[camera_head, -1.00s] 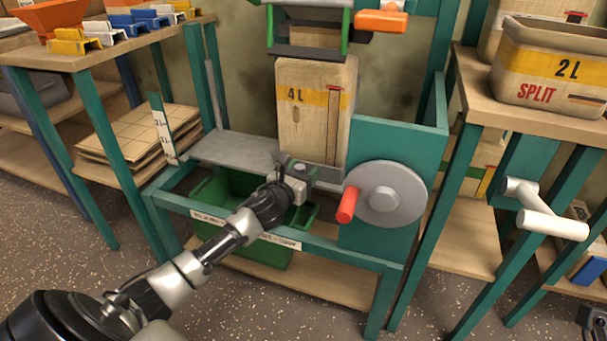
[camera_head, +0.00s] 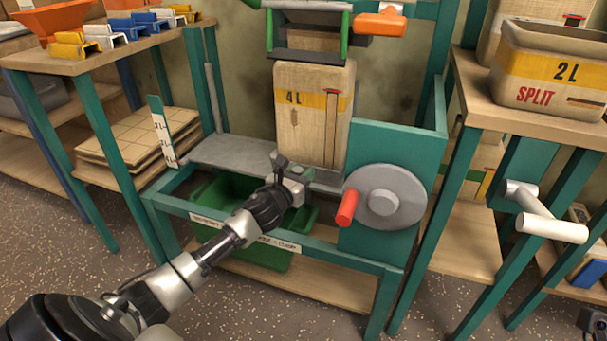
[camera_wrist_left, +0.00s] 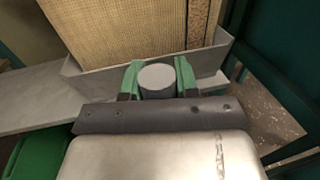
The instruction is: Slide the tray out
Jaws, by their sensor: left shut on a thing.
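A beige container marked 4L (camera_head: 305,105) stands upright in a grey tray (camera_head: 325,182) on the green bench frame. In the left wrist view the tray's wall (camera_wrist_left: 215,58) runs around the foot of the container. My left gripper (camera_head: 288,172) is at the tray's front. In the left wrist view its green fingertips (camera_wrist_left: 157,78) are shut on a round grey knob (camera_wrist_left: 157,80) on the tray's front side. A dark part at the head view's bottom right corner may be my right gripper (camera_head: 592,320); its jaws cannot be made out.
A grey disc with a red handle (camera_head: 347,207) stands just right of the tray. A flat grey plate (camera_head: 230,150) lies left of it. A green bin (camera_head: 240,255) sits below the frame. A bucket with green sides (camera_head: 270,35) hangs above the container.

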